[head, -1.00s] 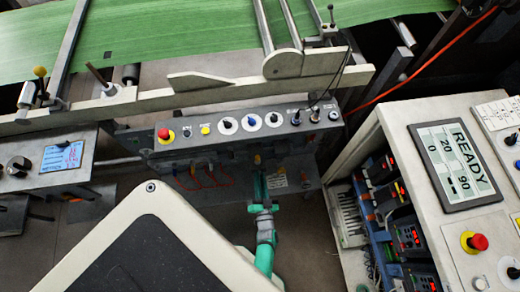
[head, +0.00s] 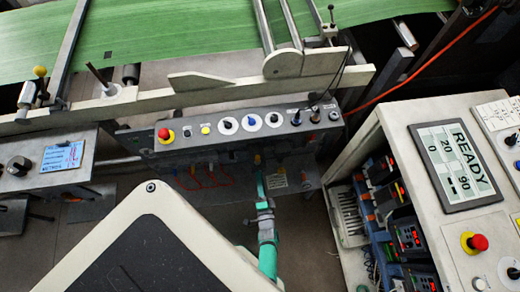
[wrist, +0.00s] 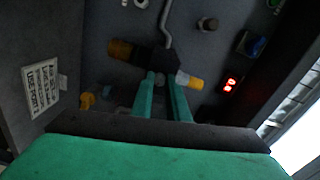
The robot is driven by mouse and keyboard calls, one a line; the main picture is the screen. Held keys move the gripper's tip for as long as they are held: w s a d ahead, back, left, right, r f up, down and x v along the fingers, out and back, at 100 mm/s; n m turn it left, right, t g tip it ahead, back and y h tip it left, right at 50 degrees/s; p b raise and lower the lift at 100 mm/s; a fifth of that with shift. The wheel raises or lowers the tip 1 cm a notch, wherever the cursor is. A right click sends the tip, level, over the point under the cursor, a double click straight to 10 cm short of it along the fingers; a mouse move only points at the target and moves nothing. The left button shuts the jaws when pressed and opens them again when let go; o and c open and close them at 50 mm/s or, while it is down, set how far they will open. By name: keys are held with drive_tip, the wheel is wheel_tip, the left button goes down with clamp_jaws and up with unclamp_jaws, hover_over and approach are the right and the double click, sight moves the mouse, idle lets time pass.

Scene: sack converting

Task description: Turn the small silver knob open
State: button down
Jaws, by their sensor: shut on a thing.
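In the wrist view, the two green fingers of my gripper (wrist: 166,78) reach up to a dark fitting (wrist: 155,58) with a yellow end on each side. The fingertips are closed around a small silver-grey piece (wrist: 161,80), which looks like the small silver knob; the fingers hide much of it, and how far it is turned cannot be told. In the head view, my green arm (head: 266,225) reaches under the front of the control panel (head: 225,145); my fingertips and the knob are too hidden there to make out.
A label (wrist: 42,88) is at left. In the head view, a cabinet with a READY screen (head: 458,163) stands at right.

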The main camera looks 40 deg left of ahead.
drive_tip(key=shift+f+m, duration=0.1)
drive_tip(key=shift+m, duration=0.4)
drive_tip(key=c, duration=1.7)
unclamp_jaws()
drive_tip(key=v, duration=1.1)
